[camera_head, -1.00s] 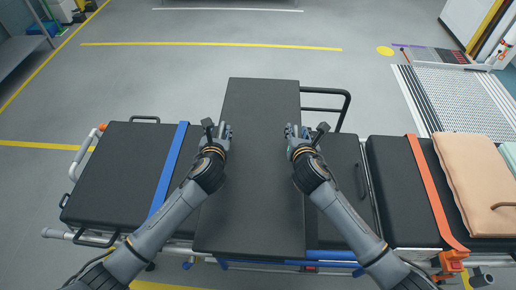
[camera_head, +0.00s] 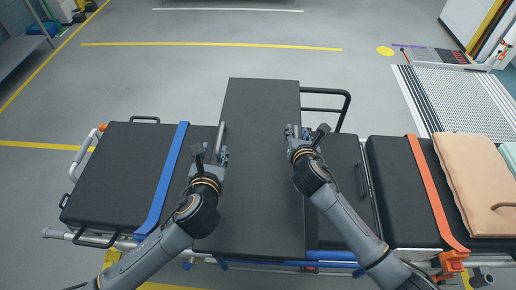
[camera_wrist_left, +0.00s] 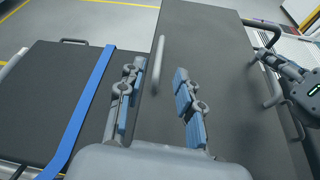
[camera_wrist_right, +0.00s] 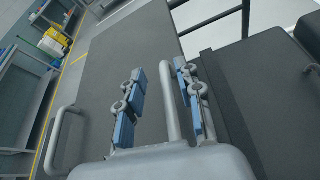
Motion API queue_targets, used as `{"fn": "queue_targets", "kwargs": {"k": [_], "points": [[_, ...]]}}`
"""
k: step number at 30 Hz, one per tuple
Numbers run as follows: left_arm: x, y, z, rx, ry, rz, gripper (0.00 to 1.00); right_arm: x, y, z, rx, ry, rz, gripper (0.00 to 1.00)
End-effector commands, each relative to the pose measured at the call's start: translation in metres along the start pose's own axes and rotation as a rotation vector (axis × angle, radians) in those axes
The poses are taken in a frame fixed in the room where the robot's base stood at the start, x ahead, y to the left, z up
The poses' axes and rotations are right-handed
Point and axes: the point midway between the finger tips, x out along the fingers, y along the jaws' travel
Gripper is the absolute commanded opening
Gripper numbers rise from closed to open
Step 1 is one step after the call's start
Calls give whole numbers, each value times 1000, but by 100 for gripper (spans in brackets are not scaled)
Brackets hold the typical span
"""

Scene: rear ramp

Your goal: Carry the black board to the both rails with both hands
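The black board (camera_head: 262,180) lies lengthwise across the dark stretcher, its far end past the stretcher's far edge. A grey bar handle (camera_head: 221,136) stands at its left edge; it also shows in the left wrist view (camera_wrist_left: 158,62). My left gripper (camera_head: 222,156) is open just on the near side of this handle, fingers apart with nothing between the pads. My right gripper (camera_head: 297,132) is at the board's right edge. In the right wrist view its open fingers straddle a second grey handle (camera_wrist_right: 170,108), apparently with a gap to the left finger.
Blue rails (camera_head: 335,255) run under the board's near end. A black tubular rail (camera_head: 345,102) stands at right of its far end. A blue strap (camera_head: 168,175) and an orange strap (camera_head: 430,185) cross the stretcher. A peach blanket (camera_head: 475,178) lies at right. Floor beyond is clear.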

Motion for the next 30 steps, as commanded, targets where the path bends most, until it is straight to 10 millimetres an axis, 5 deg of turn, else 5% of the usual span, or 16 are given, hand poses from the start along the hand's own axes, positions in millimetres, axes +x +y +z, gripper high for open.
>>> {"fn": "queue_targets", "kwargs": {"k": [18, 30], "points": [[0, 0, 0, 0, 0, 0, 35, -104, 0, 0, -1, 0, 2, 35], [0, 0, 0, 0, 0, 0, 35, -115, 0, 0, 0, 0, 1, 35]]}}
